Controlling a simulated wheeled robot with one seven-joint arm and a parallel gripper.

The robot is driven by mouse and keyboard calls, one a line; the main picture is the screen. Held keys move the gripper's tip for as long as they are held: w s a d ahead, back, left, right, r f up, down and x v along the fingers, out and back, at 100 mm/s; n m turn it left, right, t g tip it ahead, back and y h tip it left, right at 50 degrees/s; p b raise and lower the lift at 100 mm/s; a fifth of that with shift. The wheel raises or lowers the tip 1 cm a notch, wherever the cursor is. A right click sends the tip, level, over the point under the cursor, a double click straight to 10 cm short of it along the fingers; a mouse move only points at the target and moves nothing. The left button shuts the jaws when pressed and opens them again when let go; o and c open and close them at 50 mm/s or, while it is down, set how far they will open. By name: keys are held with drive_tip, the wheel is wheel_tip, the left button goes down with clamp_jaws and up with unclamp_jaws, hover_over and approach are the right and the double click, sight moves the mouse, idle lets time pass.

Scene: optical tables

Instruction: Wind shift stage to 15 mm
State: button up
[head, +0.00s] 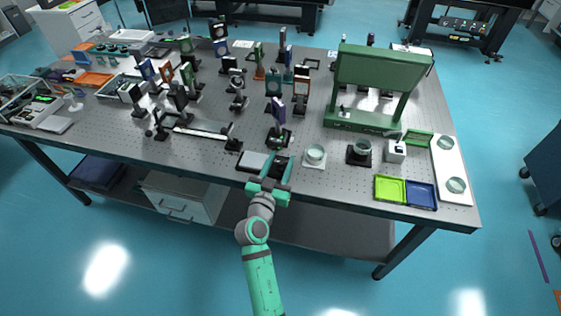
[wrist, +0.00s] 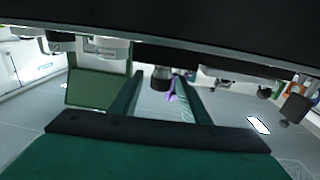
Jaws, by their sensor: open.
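My gripper (head: 277,170) is at the front edge of the optical table, with its two green fingers apart and nothing between them. In the wrist view my gripper (wrist: 160,95) points across the table, and a dark round part (wrist: 161,78) and a purple piece (wrist: 172,92) show beyond the fingertips. A long low rail with a pale strip (head: 200,130) lies left of my gripper; it may be the shift stage, but I cannot tell. A dark flat plate (head: 255,160) lies just beside my fingers. No millimetre reading is legible.
The perforated table (head: 300,190) carries several mounted optics behind my gripper. A dark post mount with a purple edge (head: 278,115) stands straight ahead. Right are a white dish stand (head: 315,155), a green frame (head: 380,68), and a lime tray (head: 390,189) beside a blue tray (head: 421,195).

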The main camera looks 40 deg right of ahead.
clamp_jaws()
drive_tip(key=c, duration=1.1)
unclamp_jaws()
drive_tip(key=shift+o, duration=0.2)
drive_tip(key=shift+m+g+h, duration=0.3)
drive_tip(key=shift+g, duration=0.1)
drive_tip(key=m+g+h, duration=0.1)
drive_tip(key=m+g, duration=0.1)
drive_tip(key=g, duration=0.1)
drive_tip(key=shift+w+a+r+m+g+h, duration=0.1)
drive_tip(key=shift+w+m+g+h, duration=0.05)
drive_tip(key=shift+m+g+h, duration=0.2)
drive_tip(key=m+g+h, duration=0.1)
drive_tip(key=m+g, duration=0.1)
drive_tip(key=g, duration=0.1)
drive_tip(key=shift+m+g, duration=0.35)
drive_tip(key=m+g, duration=0.1)
drive_tip(key=g, duration=0.2)
drive_tip(key=m+g, duration=0.2)
drive_tip(key=g, duration=0.1)
drive_tip(key=shift+m, duration=0.3)
drive_tip(key=shift+m+g, duration=0.5)
drive_tip(key=shift+g, duration=0.3)
drive_tip(key=shift+g+y, duration=0.25)
drive_tip(key=shift+g, duration=0.05)
